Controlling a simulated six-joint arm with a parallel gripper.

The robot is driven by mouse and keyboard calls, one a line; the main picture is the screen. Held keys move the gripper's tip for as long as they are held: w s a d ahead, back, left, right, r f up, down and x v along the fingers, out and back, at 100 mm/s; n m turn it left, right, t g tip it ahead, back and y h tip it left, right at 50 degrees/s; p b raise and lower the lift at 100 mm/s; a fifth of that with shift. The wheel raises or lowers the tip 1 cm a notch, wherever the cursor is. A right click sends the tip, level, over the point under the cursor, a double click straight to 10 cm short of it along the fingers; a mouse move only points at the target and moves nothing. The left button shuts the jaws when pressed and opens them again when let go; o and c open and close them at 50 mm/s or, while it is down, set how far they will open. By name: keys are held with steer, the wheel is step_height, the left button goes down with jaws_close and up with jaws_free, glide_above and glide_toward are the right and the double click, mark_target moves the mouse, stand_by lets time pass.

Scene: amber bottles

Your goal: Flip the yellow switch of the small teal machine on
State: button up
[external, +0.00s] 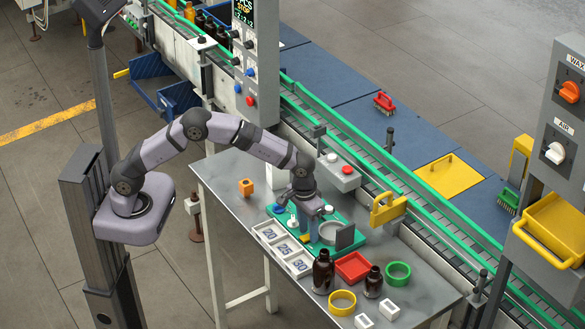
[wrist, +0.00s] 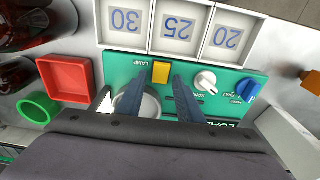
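The small teal machine (external: 275,213) lies on the grey table; its panel also shows in the wrist view (wrist: 222,98). The yellow switch (wrist: 161,72) is a small block by the word LAMP, near the panel edge facing the number tray. It shows as a small yellow spot in the external view (external: 304,238). My gripper (wrist: 157,80) is open and empty, its two dark blue fingers apart, with the switch in the gap beyond their tips. In the external view my gripper (external: 307,232) points down over the machine. Finger height above the panel is unclear.
A white knob (wrist: 205,81) and blue knob (wrist: 247,90) sit right of the switch. A round metal plate (wrist: 150,106) is partly behind the fingers. A white number tray (external: 283,250) borders the machine. A red tray (external: 353,267) and brown bottles (external: 323,272) stand nearby.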

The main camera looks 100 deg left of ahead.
mark_target(306, 237)
stand_by(0.3)
step_height(306, 237, up, 7)
steer(key=b, duration=0.2)
steer(key=shift+s+d+r, duration=0.2)
steer(key=shift+s+d, duration=0.05)
stand_by(0.5)
steer(key=s+d+f+m, duration=0.2)
steer(key=s+m, duration=0.1)
steer(key=s, duration=0.6)
steer(key=s+d+f+m, duration=0.3)
steer(key=s, duration=0.7)
steer(key=s+d+f+m, duration=0.2)
steer(key=s+m, duration=0.1)
steer(key=s, duration=0.7)
steer(key=shift+s+d+f+g+h, duration=0.25)
steer(key=shift+d+f+g+h, duration=0.1)
steer(key=shift+d+g+h, duration=0.05)
stand_by(1.0)
